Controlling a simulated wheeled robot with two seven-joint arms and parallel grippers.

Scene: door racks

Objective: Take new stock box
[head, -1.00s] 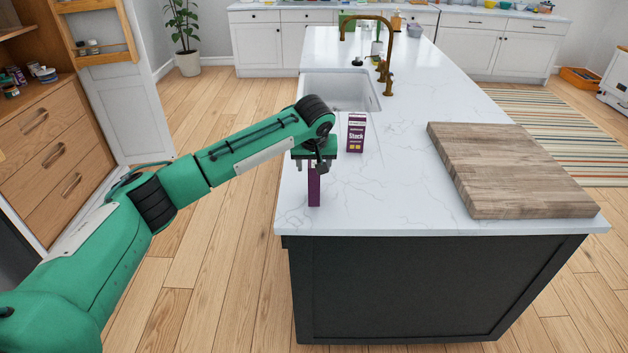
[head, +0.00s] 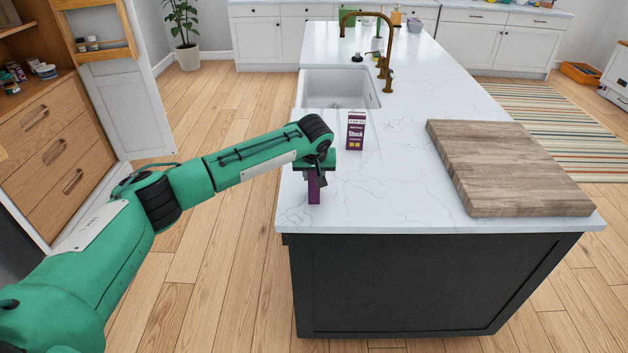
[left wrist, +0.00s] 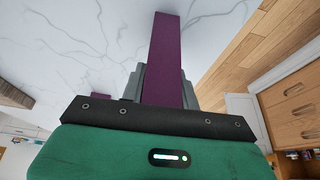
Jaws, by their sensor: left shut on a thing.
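A purple and white box labelled "Stock" (head: 356,131) stands upright on the white island counter, just right of my left gripper in the head view. My left gripper (head: 314,180) points down over the counter's near left part. It is shut on a second purple box (head: 314,192), of which the lower part shows below the fingers. In the left wrist view this purple box (left wrist: 168,55) sits between the grey fingers (left wrist: 165,88), its side toward the camera plain purple. I cannot tell whether its bottom touches the counter. My right gripper is not in view.
The marble counter (head: 390,190) has a thick wooden board (head: 510,165) at its right. A sink (head: 338,88) and brass tap (head: 386,70) lie behind the boxes. A wooden drawer cabinet (head: 45,145) with a rack on its open door (head: 104,70) stands left. Counter around the held box is clear.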

